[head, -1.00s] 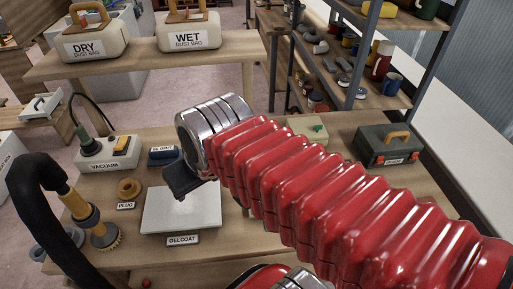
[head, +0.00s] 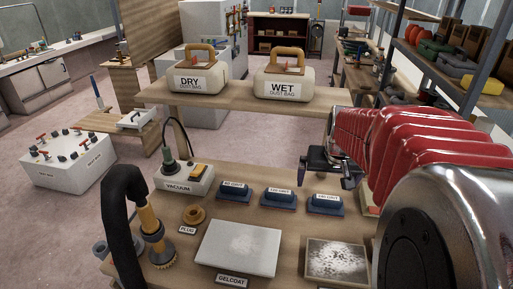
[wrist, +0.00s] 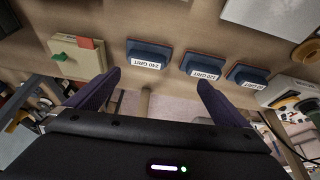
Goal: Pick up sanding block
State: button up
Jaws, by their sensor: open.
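Three blue sanding blocks with white grit labels stand in a row on the wooden bench: the 80 grit block (head: 233,190), the 120 grit block (head: 280,197) and the rightmost block (head: 325,206). The wrist view shows the rightmost one labelled 240 grit (wrist: 149,52), with the 120 grit block (wrist: 202,65) and the 80 grit block (wrist: 247,75) beside it. My gripper (head: 325,168) is open and empty, above and beyond the 240 grit block in the head view. In the wrist view my spread fingers (wrist: 158,84) are apart from all the blocks.
A white gelcoat panel (head: 238,249) and a dusty panel (head: 335,258) lie in front of the blocks. The vacuum box (head: 184,180), plug (head: 194,215) and black hose (head: 113,220) are at left. A box with a green knob (wrist: 75,58) is beside the 240 grit block.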

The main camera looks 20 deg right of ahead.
aim_at(328, 197)
jog(key=shift+m, duration=0.3)
jog(key=d, duration=0.2)
jog(key=d+f, duration=0.1)
jog(key=shift+d+f, duration=0.15)
jog(key=shift+d, duration=0.25)
jog(key=shift+x, duration=4.3)
jog(key=shift+x, duration=2.6)
jog(key=c, duration=0.8)
